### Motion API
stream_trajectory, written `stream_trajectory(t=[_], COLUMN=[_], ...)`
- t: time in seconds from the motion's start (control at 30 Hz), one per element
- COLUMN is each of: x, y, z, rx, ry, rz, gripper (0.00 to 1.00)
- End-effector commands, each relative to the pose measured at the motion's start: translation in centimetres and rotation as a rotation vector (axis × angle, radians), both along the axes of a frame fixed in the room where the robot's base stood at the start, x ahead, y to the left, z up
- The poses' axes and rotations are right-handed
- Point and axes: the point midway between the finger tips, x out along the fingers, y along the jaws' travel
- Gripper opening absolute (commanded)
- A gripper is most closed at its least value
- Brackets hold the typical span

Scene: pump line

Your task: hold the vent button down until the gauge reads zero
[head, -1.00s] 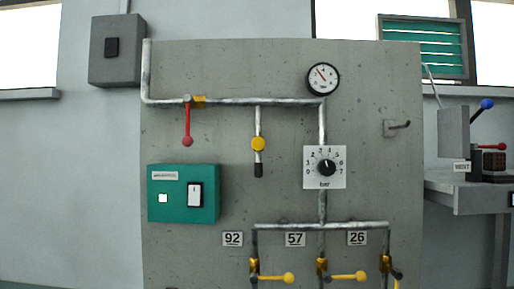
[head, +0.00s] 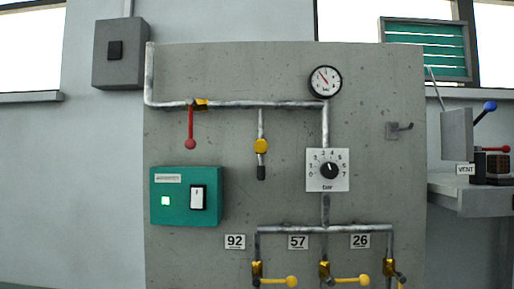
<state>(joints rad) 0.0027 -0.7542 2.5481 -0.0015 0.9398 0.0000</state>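The round gauge (head: 325,81) has a white face, a black rim and a red needle pointing to the upper left. It sits at the top of the pipe on the grey panel; its figures are too small to read. A small white label reading VENT (head: 465,169) shows at the right, by the side bench. A dark part stands right behind it, and I cannot make out a button there. A yellow round knob (head: 261,146) sits on a short pipe stub in the panel's middle, without a readable label. My gripper is not in view.
The concrete panel (head: 220,70) carries a red lever (head: 190,130), a black dial (head: 329,171) marked in bar, a green switch box (head: 185,215) with a lit lamp, several yellow-handled valves below, and a hook (head: 398,130). A bench (head: 470,196) with blue- and red-knobbed levers stands right.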

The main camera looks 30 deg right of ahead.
Motion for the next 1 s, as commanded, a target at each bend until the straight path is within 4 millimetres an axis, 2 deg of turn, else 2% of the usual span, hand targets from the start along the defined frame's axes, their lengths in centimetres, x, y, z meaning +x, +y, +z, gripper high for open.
stream_trajectory(t=[0.13,1.0], x=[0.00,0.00], y=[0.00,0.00], z=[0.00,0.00], rx=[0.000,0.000], ry=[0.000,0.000], rz=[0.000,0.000], gripper=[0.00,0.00])
